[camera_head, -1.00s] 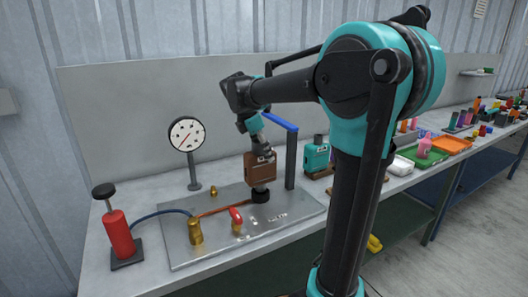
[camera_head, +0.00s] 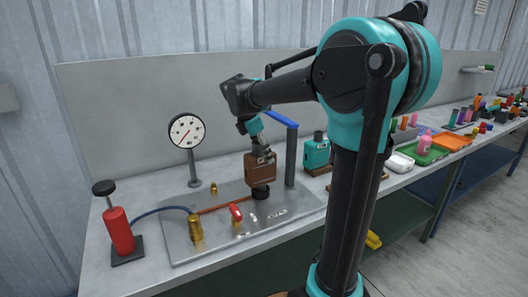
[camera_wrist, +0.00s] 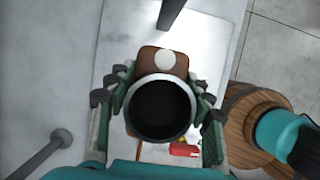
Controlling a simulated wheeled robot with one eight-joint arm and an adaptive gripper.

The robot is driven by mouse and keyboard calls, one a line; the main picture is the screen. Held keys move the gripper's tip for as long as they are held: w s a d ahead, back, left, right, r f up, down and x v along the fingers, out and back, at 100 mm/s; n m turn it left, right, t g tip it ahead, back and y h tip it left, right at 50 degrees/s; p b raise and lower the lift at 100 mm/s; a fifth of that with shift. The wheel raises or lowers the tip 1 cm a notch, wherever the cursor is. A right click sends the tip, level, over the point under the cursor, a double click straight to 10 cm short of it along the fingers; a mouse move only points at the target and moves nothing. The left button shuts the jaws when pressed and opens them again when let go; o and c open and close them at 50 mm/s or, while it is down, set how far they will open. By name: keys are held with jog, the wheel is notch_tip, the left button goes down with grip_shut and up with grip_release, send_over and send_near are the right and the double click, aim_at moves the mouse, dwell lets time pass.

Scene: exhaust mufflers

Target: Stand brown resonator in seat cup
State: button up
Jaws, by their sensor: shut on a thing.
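The brown resonator (camera_head: 260,168) is a boxy brown body held upright in my gripper (camera_head: 262,152). In the wrist view its dark round open neck (camera_wrist: 161,107) faces the camera, with the brown body (camera_wrist: 150,56) showing behind it and the gripper fingers (camera_wrist: 160,100) on both sides. The black seat cup (camera_head: 260,193) is on the metal plate, directly below the resonator. The resonator's lower end meets or overlaps the cup's top in the head view; I cannot tell whether it is inside. The cup is hidden in the wrist view.
A blue-topped post (camera_head: 291,155) stands close to the right of the resonator. A red-handled valve (camera_head: 236,214) and brass fitting (camera_head: 195,228) sit on the plate (camera_head: 185,252). A gauge (camera_head: 187,132) stands behind left. A teal canister (camera_head: 316,153) is on a wooden stand at right.

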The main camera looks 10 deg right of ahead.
jog(key=shift+f, duration=0.8)
dwell(0.7)
jog(key=o, duration=1.1)
jog(key=shift+o, duration=0.2)
